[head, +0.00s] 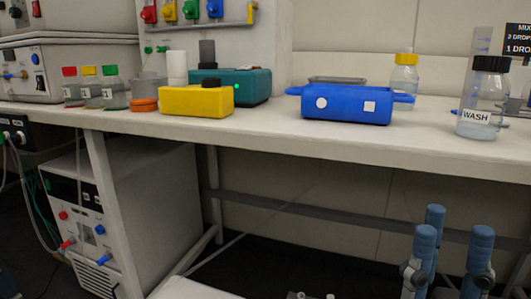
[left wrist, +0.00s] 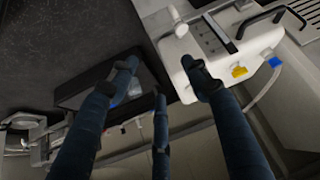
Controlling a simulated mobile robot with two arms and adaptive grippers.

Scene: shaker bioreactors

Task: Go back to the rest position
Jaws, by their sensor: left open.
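My right gripper (head: 453,228) is at the bottom right of the head view, below the bench's front edge. Its blue fingers point up, stand apart and hold nothing between them. My left gripper does not show in the head view. In the left wrist view my left gripper (left wrist: 160,80) has its dark blue fingers spread open with nothing held. A white device (left wrist: 215,50) with a yellow part lies beyond its right finger, and a dark box (left wrist: 110,85) is seen behind the left fingers. I cannot tell how far away these are.
The white bench (head: 290,135) holds a blue rack (head: 345,108), a yellow box (head: 195,101), a teal device (head: 245,85), a WASH bottle (head: 485,95) and several small bottles. A white unit (head: 150,190) stands under the bench at left. The floor space under the middle is open.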

